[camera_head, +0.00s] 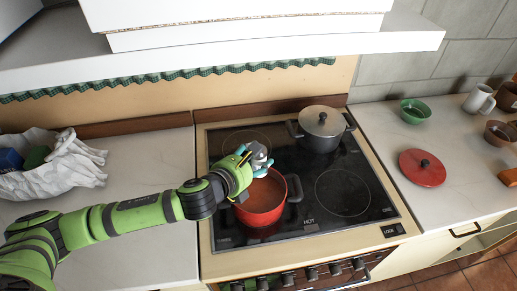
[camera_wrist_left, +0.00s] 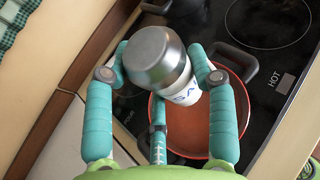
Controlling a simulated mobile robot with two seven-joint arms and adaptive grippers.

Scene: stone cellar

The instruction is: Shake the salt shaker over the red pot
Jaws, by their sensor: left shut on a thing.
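The red pot (camera_head: 264,203) stands on the front left part of the black glass cooktop, open, with reddish-brown contents. My left gripper (camera_head: 258,160) is above the pot's back left rim in the head view. In the left wrist view its teal fingers (camera_wrist_left: 163,85) are shut on the salt shaker (camera_wrist_left: 181,88), which has a rounded metal top and a white body with blue print. The shaker is tilted, and the pot (camera_wrist_left: 228,83) shows below and behind it. My right gripper is in neither view.
A lidded grey pot (camera_head: 320,127) stands at the back right of the cooktop (camera_head: 341,191). A red lid (camera_head: 422,168), a green bowl (camera_head: 414,111) and a white mug (camera_head: 479,99) are on the right counter. A white bag (camera_head: 62,171) lies on the left counter. A hood hangs above.

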